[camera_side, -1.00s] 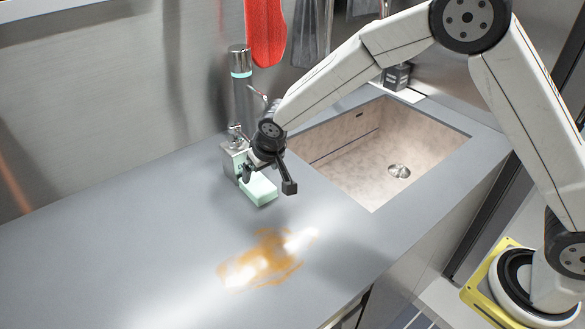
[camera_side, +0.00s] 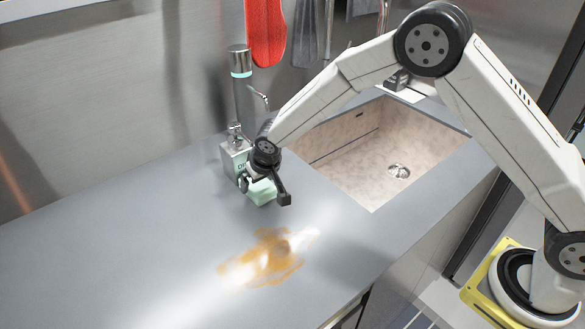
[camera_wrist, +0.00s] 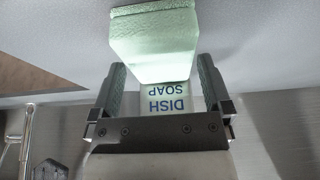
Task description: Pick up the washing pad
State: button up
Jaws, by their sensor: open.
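The washing pad (camera_side: 263,192) is a pale green block lying on the grey counter, left of the sink. My gripper (camera_side: 265,191) is right over it in the side view and hides part of it. In the wrist view the pad (camera_wrist: 153,42) is large, at the top middle, just ahead of the fingertips. My gripper (camera_wrist: 159,75) is open there, with one finger on each side of the pad's near end. I cannot tell whether the fingers touch the pad.
A dish soap bottle (camera_side: 234,158) stands right behind the pad; its label (camera_wrist: 166,100) shows between my fingers. A faucet (camera_side: 241,90) rises behind it. The sink (camera_side: 345,160) opens to the right. An orange-brown spill (camera_side: 268,262) lies in front. The counter's left side is clear.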

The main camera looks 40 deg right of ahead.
jog(key=shift+x, duration=0.85)
jog(key=shift+f, duration=0.25)
dwell(0.3)
jog(key=shift+c, duration=0.2)
jog(key=c, duration=1)
jog(key=shift+r, duration=0.15)
jog(key=shift+r, duration=0.5)
jog(key=s+d, duration=0.1)
jog(key=d, duration=0.9)
jog(key=s+d, duration=0.2)
jog(key=d, duration=0.9)
jog(key=s+d, duration=0.2)
jog(key=d, duration=0.8)
jog(key=shift+d+r, duration=0.35)
